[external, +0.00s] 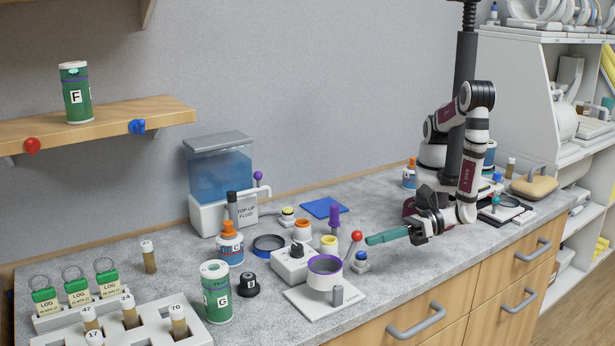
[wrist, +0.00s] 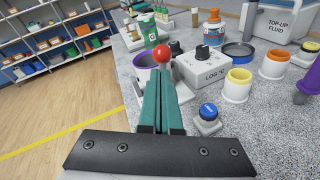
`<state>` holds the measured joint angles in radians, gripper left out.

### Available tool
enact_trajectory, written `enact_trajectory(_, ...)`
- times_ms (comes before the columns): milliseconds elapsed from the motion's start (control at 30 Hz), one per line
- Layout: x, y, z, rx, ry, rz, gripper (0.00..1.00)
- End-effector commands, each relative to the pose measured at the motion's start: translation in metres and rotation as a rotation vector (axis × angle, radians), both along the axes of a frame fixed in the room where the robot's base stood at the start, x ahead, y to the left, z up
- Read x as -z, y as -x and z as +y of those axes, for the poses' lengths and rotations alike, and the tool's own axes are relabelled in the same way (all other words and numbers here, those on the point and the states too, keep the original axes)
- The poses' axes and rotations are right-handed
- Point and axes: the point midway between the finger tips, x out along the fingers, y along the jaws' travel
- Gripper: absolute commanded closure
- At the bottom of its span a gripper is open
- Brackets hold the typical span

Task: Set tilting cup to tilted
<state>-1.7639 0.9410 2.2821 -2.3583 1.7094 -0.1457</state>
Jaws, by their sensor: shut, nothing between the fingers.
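The tilting cup (external: 325,283) is white with a purple rim and stands on a white base plate on the grey counter. Its mouth faces up and it looks upright. A grey lever with a red ball (external: 356,236) slants up to the right from beside it. My gripper (external: 370,240) is shut and empty, its long teal fingers pointing left, with the tips close by the ball. In the wrist view the fingertips (wrist: 161,72) are just below the red ball (wrist: 175,48) and partly hide the cup (wrist: 143,66). I cannot tell whether they touch the lever.
A blue push button (external: 361,259) stands close by the cup. A LOG switch box (external: 292,264), orange and yellow-rimmed cups (external: 302,230) and a purple-handled lever (external: 333,217) crowd the area behind. A green G can (external: 215,295) stands left. The front counter right of the cup is clear.

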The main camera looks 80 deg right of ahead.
Motion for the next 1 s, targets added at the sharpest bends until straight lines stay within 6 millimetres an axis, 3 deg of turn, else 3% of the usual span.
enact_trajectory(1000,-0.019,-0.011,0.008,0.003,0.083,0.087,1.00)
